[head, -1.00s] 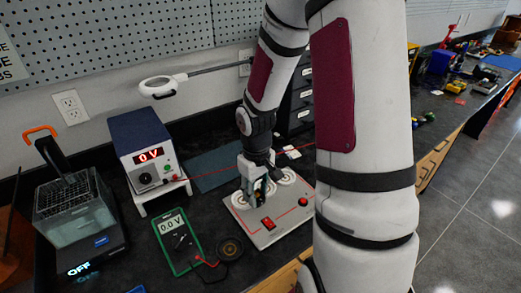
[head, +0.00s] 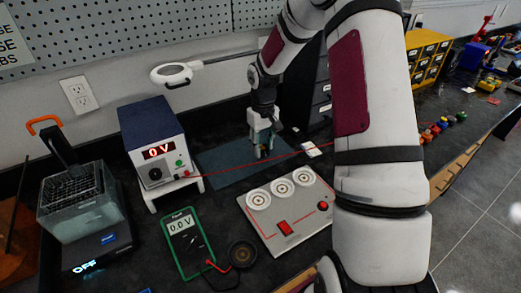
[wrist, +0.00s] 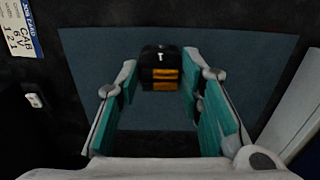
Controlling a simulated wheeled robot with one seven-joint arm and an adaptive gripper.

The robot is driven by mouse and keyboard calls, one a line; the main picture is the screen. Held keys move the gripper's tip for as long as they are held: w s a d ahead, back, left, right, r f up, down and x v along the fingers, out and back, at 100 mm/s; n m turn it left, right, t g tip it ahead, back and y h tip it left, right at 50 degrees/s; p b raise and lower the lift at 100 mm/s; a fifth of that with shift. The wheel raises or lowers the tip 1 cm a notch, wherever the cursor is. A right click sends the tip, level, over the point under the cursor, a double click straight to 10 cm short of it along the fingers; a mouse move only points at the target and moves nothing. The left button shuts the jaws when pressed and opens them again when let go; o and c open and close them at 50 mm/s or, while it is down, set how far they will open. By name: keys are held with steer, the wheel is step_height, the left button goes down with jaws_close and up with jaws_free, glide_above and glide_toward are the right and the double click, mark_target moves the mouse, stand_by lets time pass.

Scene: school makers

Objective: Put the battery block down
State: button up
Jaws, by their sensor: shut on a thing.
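The battery block (wrist: 161,66) is a small black block with orange bands, seen between my fingertips in the wrist view. My gripper (wrist: 161,84) has teal finger pads and is shut on it. In the head view my gripper (head: 262,148) points down over the dark blue-grey mat (head: 215,165) behind the white board, near the mat's right part. The mat fills the middle of the wrist view (wrist: 245,60) below the block. In the head view the fingers mostly hide the block. I cannot tell whether its underside touches the mat.
The white board (head: 305,225) with round dials and a red switch lies in front of the mat. A power supply (head: 153,140) reading 0 V stands left. A red wire (head: 235,170) crosses before the gripper. A green multimeter (head: 187,243) lies at front. The mat's left part is clear.

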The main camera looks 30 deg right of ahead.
steer(key=shift+w+d, duration=0.15)
steer(key=shift+w, duration=0.7)
steer(key=shift+f, duration=1.85)
steer(key=shift+f, duration=0.15)
steer(key=o, duration=1.3)
